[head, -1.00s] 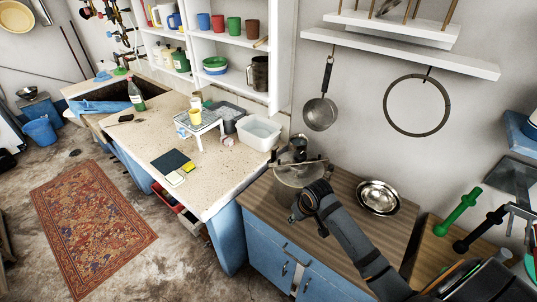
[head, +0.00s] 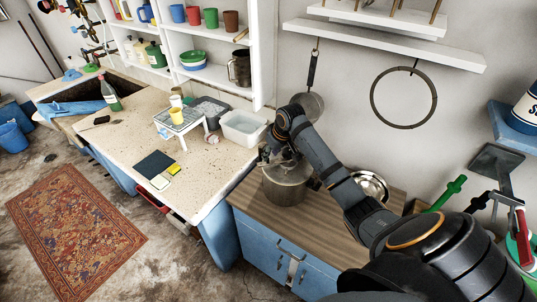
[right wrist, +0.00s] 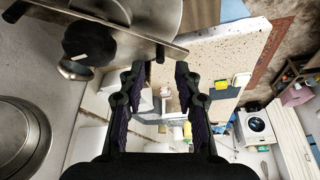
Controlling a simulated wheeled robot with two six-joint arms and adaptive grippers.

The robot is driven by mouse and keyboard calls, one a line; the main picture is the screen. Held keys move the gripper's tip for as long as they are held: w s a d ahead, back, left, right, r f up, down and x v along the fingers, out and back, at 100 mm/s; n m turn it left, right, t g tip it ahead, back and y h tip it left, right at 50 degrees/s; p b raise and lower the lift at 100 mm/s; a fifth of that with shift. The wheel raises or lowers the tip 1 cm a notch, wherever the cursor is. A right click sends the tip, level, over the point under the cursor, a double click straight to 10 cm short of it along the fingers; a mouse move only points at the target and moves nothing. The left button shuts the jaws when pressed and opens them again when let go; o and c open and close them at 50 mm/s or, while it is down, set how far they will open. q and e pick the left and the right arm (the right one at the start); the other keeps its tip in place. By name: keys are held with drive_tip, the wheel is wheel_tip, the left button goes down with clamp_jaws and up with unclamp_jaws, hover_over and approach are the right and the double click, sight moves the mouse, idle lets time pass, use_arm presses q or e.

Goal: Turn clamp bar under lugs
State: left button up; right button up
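A metal pot (head: 284,188) with a lid stands on the wooden worktop, and the lid (right wrist: 150,12) also shows in the right wrist view. The clamp bar (right wrist: 130,39) lies across the lid, with a round black knob (right wrist: 88,42) at its middle. In the head view the bar is mostly hidden or too small to make out. My right gripper (right wrist: 160,68) is open, its two fingertips close to one end of the bar; I cannot tell whether they touch it. In the head view the right gripper (head: 266,153) is at the pot's upper left. My left gripper is not in view.
A steel bowl (head: 371,185) stands right of the pot, partly behind my right arm. A white tub (head: 244,127) and small white table (head: 181,124) stand on the stone counter. A ladle (head: 312,103) hangs behind my arm. The worktop's front is clear.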

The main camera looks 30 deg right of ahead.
sight(269, 163)
drive_tip(key=x, duration=0.2)
drive_tip(key=shift+w+f, duration=0.25)
drive_tip(key=shift+f, duration=0.35)
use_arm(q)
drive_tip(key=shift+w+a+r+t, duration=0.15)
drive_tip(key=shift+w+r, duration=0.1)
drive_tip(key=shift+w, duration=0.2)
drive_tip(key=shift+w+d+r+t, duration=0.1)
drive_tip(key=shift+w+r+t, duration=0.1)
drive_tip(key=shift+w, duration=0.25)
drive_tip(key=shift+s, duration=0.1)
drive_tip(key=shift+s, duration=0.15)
use_arm(e)
clamp_jaws()
